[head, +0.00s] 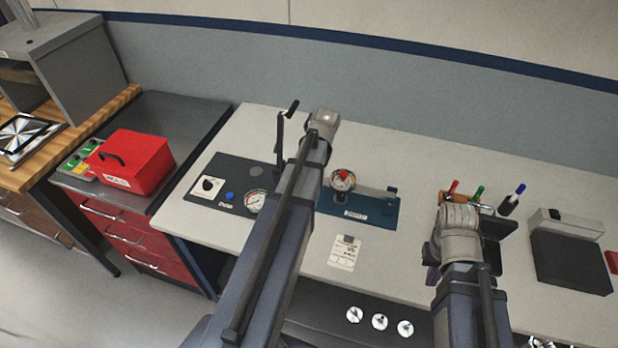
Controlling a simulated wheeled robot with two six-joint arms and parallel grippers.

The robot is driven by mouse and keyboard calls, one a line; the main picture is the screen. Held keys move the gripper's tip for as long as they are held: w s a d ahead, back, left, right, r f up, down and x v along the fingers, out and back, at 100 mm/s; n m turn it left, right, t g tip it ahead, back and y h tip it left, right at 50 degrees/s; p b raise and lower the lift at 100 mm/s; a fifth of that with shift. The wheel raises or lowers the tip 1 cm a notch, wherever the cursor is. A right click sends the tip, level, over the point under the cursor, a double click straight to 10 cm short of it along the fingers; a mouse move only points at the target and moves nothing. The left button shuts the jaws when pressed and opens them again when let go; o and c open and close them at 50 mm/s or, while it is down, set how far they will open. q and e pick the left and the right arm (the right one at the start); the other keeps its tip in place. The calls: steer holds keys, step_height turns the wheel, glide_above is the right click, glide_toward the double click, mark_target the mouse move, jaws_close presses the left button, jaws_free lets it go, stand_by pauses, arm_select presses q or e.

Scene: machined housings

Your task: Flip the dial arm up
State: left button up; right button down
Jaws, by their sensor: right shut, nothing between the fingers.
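A round dial (342,180) with a red centre sits over a teal base plate (382,212) in the middle of the bench. Its arm and mounting are partly hidden by my left arm, so I cannot tell the arm's angle. My left arm reaches across the bench just left of the dial; its gripper is hidden behind its own links. My right gripper (492,242) is dark and partly covered by its wrist. It is shut and empty, over the bench right of the teal plate and apart from the dial.
A dark panel (225,170) with a knob, gauge and upright black lever (280,138) stands left of my left arm. A wooden holder with coloured markers (478,194) is behind my right gripper. A grey-black box (570,262) lies right. A paper tag (345,253) lies near the front.

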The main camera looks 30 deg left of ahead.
arm_select(q)
jaws_close()
stand_by(1.3)
